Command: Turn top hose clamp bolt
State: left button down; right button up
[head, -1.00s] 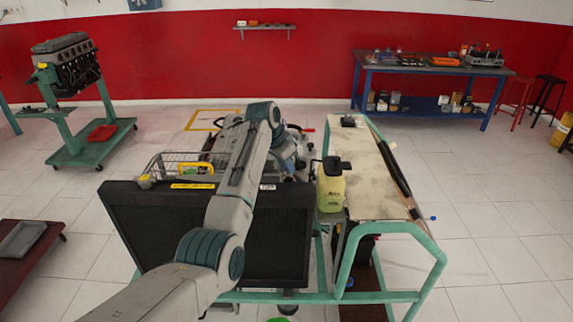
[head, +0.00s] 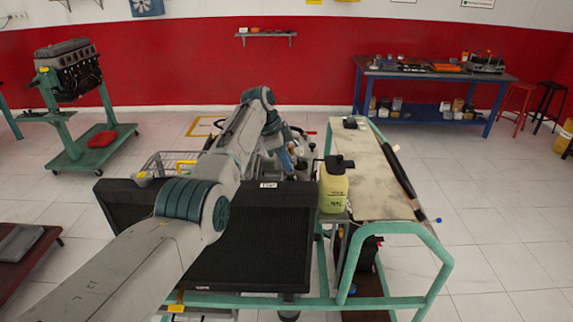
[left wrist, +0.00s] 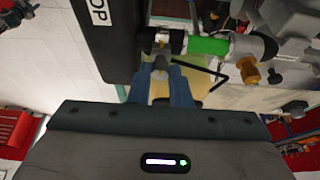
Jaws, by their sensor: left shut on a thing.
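The black radiator (head: 262,240) stands upright in front of the engine trainer, with a white label on its top edge. My left arm reaches over it, and the left gripper (head: 287,160) is behind it, small and partly hidden. In the left wrist view the blue fingers of my left gripper (left wrist: 160,78) are shut on the small greyish bolt (left wrist: 160,64) of the top hose clamp. The dark clamp (left wrist: 176,42) sits around the hose end, beside a green hose section (left wrist: 208,45). The fingers hide much of the bolt. My right gripper is not in view.
A yellow jug (head: 334,190) stands right of the radiator, beside the trainer's long panel (head: 375,175) and green frame (head: 395,228). A brass fitting (left wrist: 250,74) and grey engine parts lie close right of the hose. Open floor lies to the right.

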pick_arm(q)
jog(key=shift+r, duration=0.1)
dwell(0.4)
jog(key=c, duration=1.3)
grip_release()
jog(key=shift+d, duration=0.1)
jog(key=shift+c, duration=0.2)
jog(key=shift+r, duration=0.1)
jog(key=b+v, duration=0.4)
jog(key=v, duration=0.6)
jog(key=shift+a+r, duration=0.2)
jog(key=shift+a, duration=0.05)
jog(key=shift+w, duration=0.1)
